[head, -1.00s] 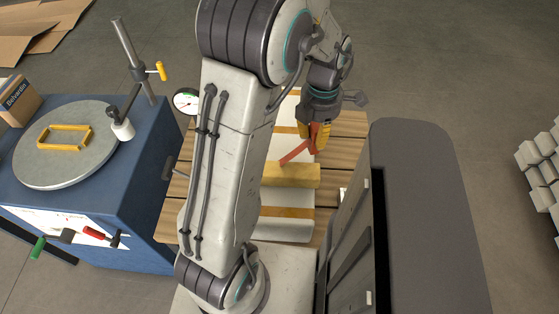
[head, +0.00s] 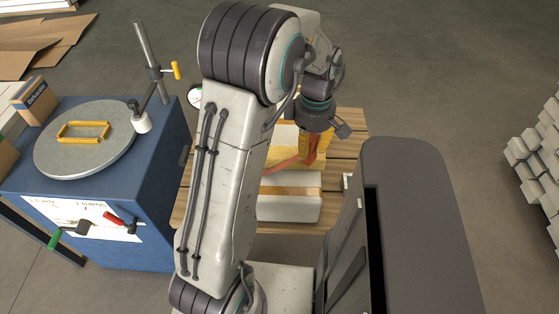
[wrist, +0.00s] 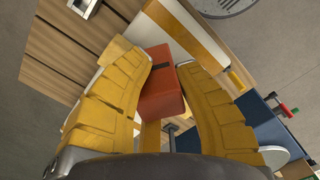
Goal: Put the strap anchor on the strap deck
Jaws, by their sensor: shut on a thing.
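A red-orange piece (head: 284,166), which I take to be the strap anchor, is held in my gripper (head: 311,160). In the wrist view the red-orange block (wrist: 162,88) sits between the two yellow fingers (wrist: 160,100), with a dark line across its top. My gripper points down over pale blocks banded in orange (head: 290,209) on a wooden slatted surface (head: 345,125). I cannot tell which part is the strap deck, or whether the piece touches the blocks. My arm hides much of the slats' left side.
A blue cabinet (head: 165,150) with a round plate (head: 60,160) and a yellow frame (head: 83,123) stands left. A post (head: 147,55) rises at its back corner. Pale blocks (head: 530,160) lie far right. Bare floor (head: 430,90) lies beyond the slats.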

